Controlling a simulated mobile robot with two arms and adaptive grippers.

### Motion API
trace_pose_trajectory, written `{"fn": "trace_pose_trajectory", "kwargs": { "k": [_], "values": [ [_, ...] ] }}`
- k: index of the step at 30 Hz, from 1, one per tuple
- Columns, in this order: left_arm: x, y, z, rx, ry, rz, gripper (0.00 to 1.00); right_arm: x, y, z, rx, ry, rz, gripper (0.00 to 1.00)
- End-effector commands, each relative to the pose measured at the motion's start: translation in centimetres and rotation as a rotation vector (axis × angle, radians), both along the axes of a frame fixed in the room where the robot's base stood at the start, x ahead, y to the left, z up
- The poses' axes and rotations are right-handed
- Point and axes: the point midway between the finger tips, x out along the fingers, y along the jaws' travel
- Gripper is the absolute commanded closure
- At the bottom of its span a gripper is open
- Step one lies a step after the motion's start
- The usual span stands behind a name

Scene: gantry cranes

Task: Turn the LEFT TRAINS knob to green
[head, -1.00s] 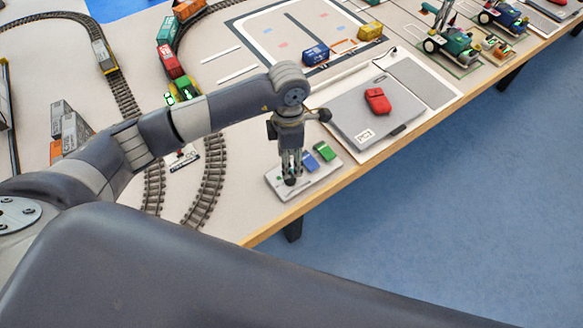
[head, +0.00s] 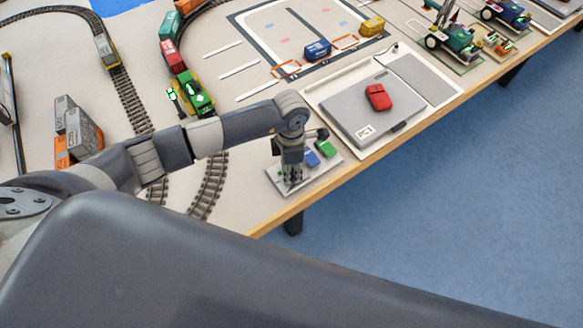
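A small light-grey control panel (head: 322,168) lies near the table's front edge. It carries a blue block (head: 311,158) and a green block (head: 326,149) at its right. My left gripper (head: 292,184) points straight down over the panel's left part, its fingertips at or just above the surface. The LEFT TRAINS knob cannot be made out; the gripper covers that part of the panel. The fingers are too small and dark to tell whether they are open or shut on something. My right gripper is not in view.
A grey case marked PC1 (head: 352,112) with a red object (head: 377,97) on it stands right of the panel. Rail track (head: 210,185) and a green locomotive (head: 196,98) with wagons lie left and behind. Grey-orange blocks (head: 78,130) stand farther left.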

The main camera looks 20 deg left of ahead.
Motion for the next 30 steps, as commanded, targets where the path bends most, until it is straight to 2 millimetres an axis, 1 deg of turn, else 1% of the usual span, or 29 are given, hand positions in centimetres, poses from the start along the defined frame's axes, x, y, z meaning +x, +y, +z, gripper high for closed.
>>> {"fn": "trace_pose_trajectory", "kwargs": {
  "k": [3, 7, 13, 17, 30],
  "values": [
    [0.0, 0.0, 0.0, -0.001, 0.000, 0.000, 0.98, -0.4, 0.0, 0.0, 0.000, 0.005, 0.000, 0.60],
    [0.1, 0.0, 0.0, -0.001, -0.002, -0.008, 0.98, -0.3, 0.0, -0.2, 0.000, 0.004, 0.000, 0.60],
    [0.1, 0.0, -0.2, 0.000, -0.003, -0.072, 0.98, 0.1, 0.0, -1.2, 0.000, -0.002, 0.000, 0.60],
    [0.2, 0.0, -0.3, 0.000, -0.004, -0.152, 0.98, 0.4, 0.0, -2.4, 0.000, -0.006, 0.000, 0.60],
    [0.1, -0.1, -0.4, 0.000, -0.005, -0.495, 0.98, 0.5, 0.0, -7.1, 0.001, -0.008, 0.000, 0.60]
  ]
}}
